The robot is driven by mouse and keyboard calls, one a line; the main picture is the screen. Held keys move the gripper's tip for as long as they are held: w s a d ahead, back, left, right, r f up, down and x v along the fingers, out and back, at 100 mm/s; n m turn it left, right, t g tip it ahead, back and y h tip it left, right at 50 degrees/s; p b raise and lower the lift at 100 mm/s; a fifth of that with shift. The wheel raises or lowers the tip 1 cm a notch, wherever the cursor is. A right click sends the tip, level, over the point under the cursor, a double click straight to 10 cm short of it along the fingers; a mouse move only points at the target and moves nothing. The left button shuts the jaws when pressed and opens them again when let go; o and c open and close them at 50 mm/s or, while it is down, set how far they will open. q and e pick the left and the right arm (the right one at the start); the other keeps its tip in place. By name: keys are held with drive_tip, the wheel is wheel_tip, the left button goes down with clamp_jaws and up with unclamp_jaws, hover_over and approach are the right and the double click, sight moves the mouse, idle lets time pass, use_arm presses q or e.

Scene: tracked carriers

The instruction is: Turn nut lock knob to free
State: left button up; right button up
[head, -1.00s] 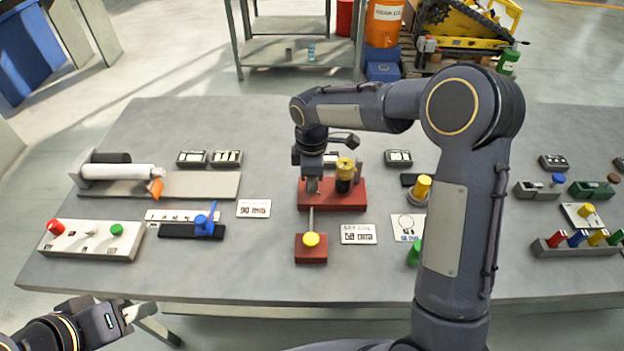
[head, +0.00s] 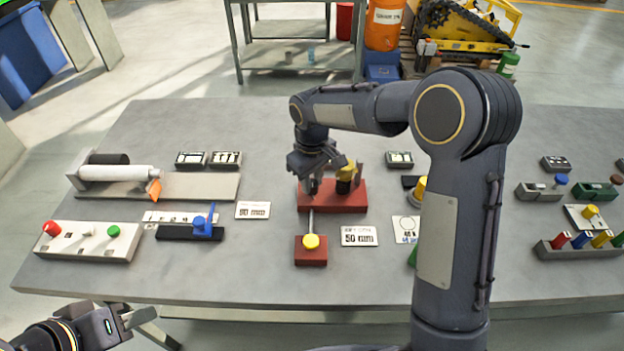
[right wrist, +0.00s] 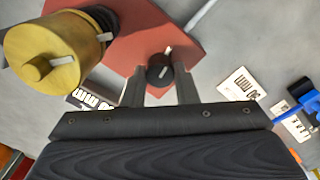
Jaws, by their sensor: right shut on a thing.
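A small black knob (right wrist: 158,70) with a white pointer line stands on the red base (right wrist: 125,48) in the right wrist view; I take it for the nut lock knob. My right gripper (right wrist: 160,88) is shut on it from above, one finger on each side. In the head view the right gripper (head: 314,188) is over the left part of the red base (head: 345,203) and hides the knob. A large yellow cylinder (right wrist: 38,60) with a white mark stands on the same base. My left gripper (head: 128,316) is at the lower left, off the table; its jaw opening is unclear.
A rod (head: 310,222) runs from the red base to a small red block (head: 311,256) with a yellow top. Label cards (head: 359,236) lie nearby. A blue-handled slider (head: 203,224) and a white button box (head: 88,240) stand left. The front table strip is clear.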

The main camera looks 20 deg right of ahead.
sight(312, 183)
drive_tip(key=shift+r+m, duration=0.1)
drive_tip(key=shift+m, duration=0.4)
drive_tip(key=o, duration=1)
wheel_tip(312, 183, up, 8)
drive_tip(key=shift+f, duration=0.1)
drive_tip(key=shift+f, duration=0.1)
